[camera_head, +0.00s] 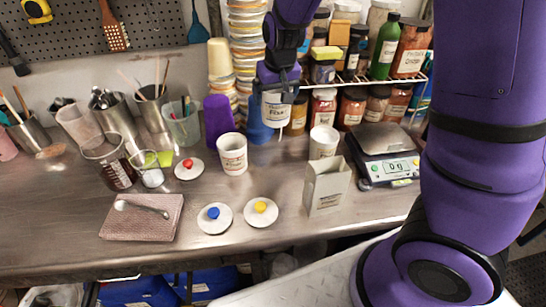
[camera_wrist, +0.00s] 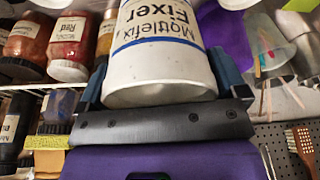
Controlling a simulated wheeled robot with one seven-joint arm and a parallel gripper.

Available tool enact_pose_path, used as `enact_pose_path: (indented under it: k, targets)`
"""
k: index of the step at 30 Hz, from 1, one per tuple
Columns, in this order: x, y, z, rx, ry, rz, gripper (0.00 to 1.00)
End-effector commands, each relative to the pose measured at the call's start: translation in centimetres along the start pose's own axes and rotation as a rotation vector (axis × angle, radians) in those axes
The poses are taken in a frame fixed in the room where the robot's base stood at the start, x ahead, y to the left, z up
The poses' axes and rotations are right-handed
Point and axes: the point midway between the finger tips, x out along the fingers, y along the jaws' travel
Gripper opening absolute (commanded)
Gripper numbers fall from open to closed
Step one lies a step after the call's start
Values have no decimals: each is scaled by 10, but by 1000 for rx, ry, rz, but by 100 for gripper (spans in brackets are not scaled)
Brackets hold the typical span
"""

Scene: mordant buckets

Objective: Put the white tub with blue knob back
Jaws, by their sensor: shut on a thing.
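My gripper (camera_head: 279,88) is shut on a white tub (camera_head: 276,112), held upright near the back of the bench, beside the shelf. In the wrist view the tub (camera_wrist: 160,72) fills the space between the fingers, its label reading "Mottlefix Fixer" upside down. No lid shows on it; its top is hidden. A white lid with a blue knob (camera_head: 214,217) lies on the bench at the front. A lid with a yellow knob (camera_head: 261,211) lies to its right, and one with a red knob (camera_head: 189,168) lies farther back. Two other white tubs stand on the bench, one (camera_head: 232,155) left and one (camera_head: 323,143) right.
A spice shelf (camera_head: 404,80) with several jars stands at the back right. A paper bag (camera_head: 327,187) and a scale (camera_head: 385,152) are at right. Stacked tubs, a purple cup (camera_head: 218,118) and beakers crowd the back. A cloth with a spoon (camera_head: 143,218) lies front left.

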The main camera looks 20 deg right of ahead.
Motion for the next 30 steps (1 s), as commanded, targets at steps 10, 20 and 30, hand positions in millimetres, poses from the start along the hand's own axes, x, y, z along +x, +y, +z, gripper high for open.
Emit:
enact_pose_path:
  k: [10, 20, 30]
  targets:
    - [36, 0, 11, 0, -1, 1, 57]
    - [72, 1, 20, 1, -2, 1, 57]
    - [115, 0, 32, 0, 1, 0, 57]
